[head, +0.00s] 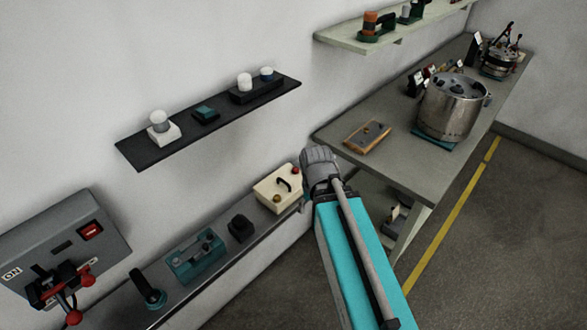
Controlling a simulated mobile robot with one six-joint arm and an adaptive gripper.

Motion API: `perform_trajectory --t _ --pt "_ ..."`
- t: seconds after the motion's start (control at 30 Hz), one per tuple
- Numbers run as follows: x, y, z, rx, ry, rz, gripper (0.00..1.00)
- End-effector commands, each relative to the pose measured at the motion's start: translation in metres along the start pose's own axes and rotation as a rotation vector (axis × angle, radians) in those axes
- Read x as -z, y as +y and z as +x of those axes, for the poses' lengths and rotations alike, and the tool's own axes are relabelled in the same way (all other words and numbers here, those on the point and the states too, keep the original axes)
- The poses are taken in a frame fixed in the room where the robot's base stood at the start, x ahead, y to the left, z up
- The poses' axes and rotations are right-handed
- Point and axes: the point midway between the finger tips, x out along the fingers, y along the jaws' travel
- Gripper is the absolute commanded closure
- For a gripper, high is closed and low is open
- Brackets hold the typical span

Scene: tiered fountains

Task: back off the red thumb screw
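A cream box (279,189) with a dark curved handle sits at the right end of the low wall shelf. A small dark-red knob (295,170) is at its far right corner, and a brass-coloured knob (277,198) is at its near edge. The red knob may be the red thumb screw, but its shape is too small to tell. My teal arm rises from the lower right, and its grey rounded joint is close to the right of the box in the picture. The fingers of my gripper do not show.
A grey switch panel (62,243) with red-tipped levers is at left. The low shelf also holds a teal fixture (194,257) and black parts. A dark shelf (215,122) hangs above. At right, a grey bench (390,172) carries a steel pot (452,106). Floor is open at lower right.

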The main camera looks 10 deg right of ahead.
Motion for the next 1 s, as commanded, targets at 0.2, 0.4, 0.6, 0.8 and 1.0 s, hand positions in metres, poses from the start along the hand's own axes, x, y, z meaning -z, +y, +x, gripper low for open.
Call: perform_trajectory --t 0.2,0.4,0.6,0.8,1.0 --pt "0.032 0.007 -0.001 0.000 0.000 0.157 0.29" --pt "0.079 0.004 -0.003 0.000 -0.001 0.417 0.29" --pt "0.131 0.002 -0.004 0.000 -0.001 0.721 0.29" --pt "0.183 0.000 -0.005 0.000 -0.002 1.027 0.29" --pt "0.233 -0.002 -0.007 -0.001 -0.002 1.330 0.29"
